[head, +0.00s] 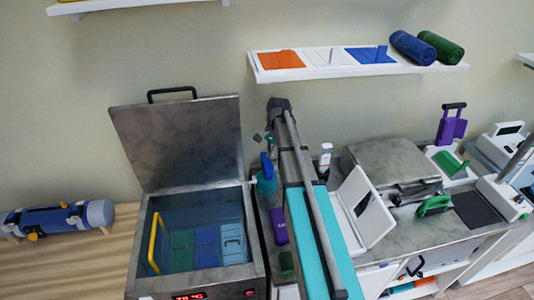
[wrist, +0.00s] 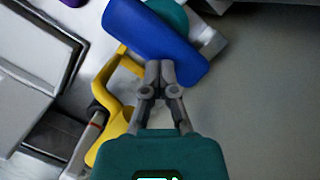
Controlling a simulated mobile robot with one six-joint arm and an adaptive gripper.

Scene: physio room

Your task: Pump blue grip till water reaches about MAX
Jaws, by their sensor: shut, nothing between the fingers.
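A blue grip (head: 266,162) stands on a teal body (head: 266,185) just right of the open metal tank (head: 144,255). Water fills part of the tank over green and blue pads; I cannot make out a MAX mark. My gripper (wrist: 160,70) is shut and empty in the wrist view. Its fingertips are at the edge of a thick blue cylinder (wrist: 145,30), which looks like the grip, with teal behind it; I cannot tell whether they touch. In the head view my arm hides most of the gripper.
A yellow handle (head: 154,243) stands in the tank, and a curved yellow bar (wrist: 103,88) is left of the fingers. The raised tank lid (head: 180,140) leans at the back. A purple bottle (head: 279,226) and white case (head: 365,205) are close to my arm.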

